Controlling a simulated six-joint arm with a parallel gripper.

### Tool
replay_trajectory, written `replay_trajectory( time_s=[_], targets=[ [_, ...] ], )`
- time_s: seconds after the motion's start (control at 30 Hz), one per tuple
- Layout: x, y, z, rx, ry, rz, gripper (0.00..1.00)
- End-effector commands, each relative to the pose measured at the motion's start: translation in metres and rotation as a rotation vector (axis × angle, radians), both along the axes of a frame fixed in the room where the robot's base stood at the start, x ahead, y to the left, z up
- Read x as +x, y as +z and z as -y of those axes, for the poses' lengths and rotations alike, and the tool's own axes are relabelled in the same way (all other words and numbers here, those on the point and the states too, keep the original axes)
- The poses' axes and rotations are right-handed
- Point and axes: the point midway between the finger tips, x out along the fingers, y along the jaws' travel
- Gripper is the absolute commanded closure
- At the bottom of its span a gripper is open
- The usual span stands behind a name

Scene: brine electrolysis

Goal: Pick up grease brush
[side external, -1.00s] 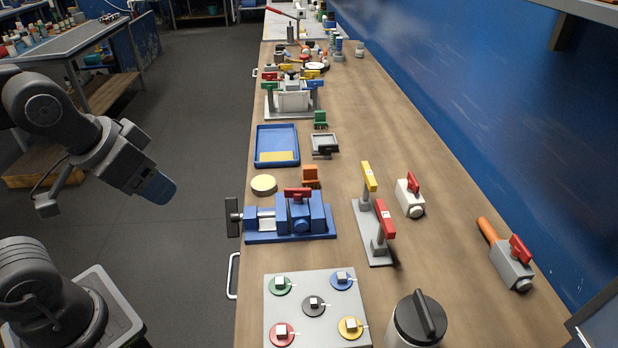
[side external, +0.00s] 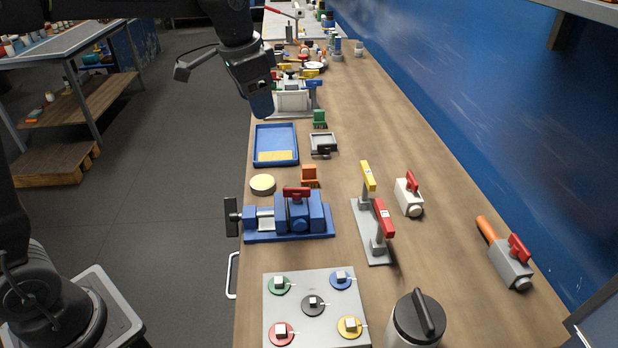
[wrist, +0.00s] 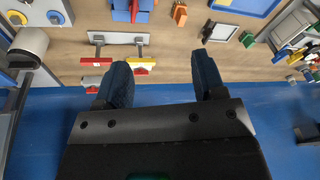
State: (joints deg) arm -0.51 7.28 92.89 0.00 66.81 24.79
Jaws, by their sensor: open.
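I cannot pick out the grease brush with certainty. A small grey tray (side external: 324,140) with a dark piece at its front edge lies mid-bench; its detail is too small to tell. It also shows in the wrist view (wrist: 219,31). An orange handle-like piece (side external: 487,230) lies against a grey block with a red lever at the right; I cannot tell whether it is separate. My gripper (side external: 262,108) is in the air by the bench's left edge, pointing down. In the wrist view its two blue fingers (wrist: 161,64) are spread with nothing between them.
A blue tray (side external: 262,133), a blue vise-like device (side external: 290,236), a grey base with yellow and red levers (side external: 366,238) and a button panel (side external: 309,322) stand on the bench. A blue wall (side external: 470,90) borders its right side. The bench's right middle is fairly clear.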

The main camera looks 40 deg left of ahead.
Motion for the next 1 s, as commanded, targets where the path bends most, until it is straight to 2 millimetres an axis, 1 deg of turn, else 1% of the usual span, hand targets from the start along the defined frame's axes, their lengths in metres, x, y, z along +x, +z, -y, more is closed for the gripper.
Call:
replay_trajectory(
  time_s=[0.03,0.1,0.17,0.2,0.3,0.4,0.5,0.6,0.77,0.87,1.0],
  targets=[
    [0.022,-0.01,-0.001,0.007,-0.032,-0.029,0.36],
    [0.048,-0.023,-0.001,0.016,-0.081,-0.06,0.36],
    [0.069,-0.035,-0.002,0.022,-0.123,-0.086,0.36],
    [0.082,-0.045,-0.003,0.027,-0.152,-0.104,0.36],
    [0.112,-0.072,-0.004,0.033,-0.22,-0.147,0.36],
    [0.134,-0.099,-0.005,0.037,-0.279,-0.182,0.36],
    [0.148,-0.119,-0.005,0.039,-0.324,-0.206,0.36],
    [0.155,-0.132,-0.006,0.039,-0.351,-0.22,0.36],
    [0.158,-0.147,-0.006,0.039,-0.364,-0.229,0.36],
    [0.157,-0.164,-0.006,0.038,-0.363,-0.23,0.36],
    [0.157,-0.192,-0.006,0.038,-0.362,-0.23,0.36]
  ],
)
